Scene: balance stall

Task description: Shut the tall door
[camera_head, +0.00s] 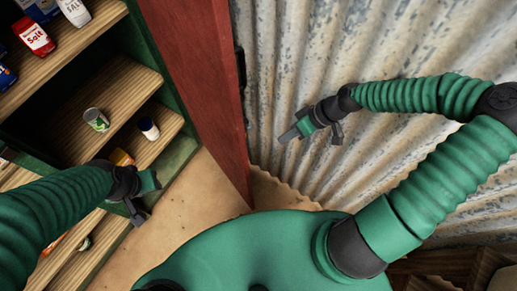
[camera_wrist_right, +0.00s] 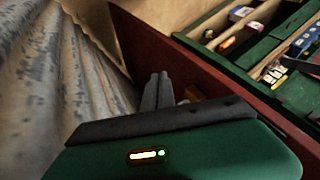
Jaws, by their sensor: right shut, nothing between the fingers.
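The tall door (camera_head: 205,85) is a dark red panel standing open, swung out from the green cabinet (camera_head: 150,55) at the left. Dark fittings (camera_head: 241,72) show on its right side. My right gripper (camera_head: 287,137) is shut and empty, on the outer side of the door, between it and the corrugated wall. A gap shows between its fingertips and the door in the head view. In the right wrist view the closed fingers (camera_wrist_right: 158,90) point along the door's red face (camera_wrist_right: 215,85). My left gripper (camera_head: 150,190) hangs by the cabinet's lower shelves; its fingers are unclear.
The corrugated metal wall (camera_head: 410,45) bounds the right side, close to my right arm. Bare sandy floor (camera_head: 190,205) lies below the door.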

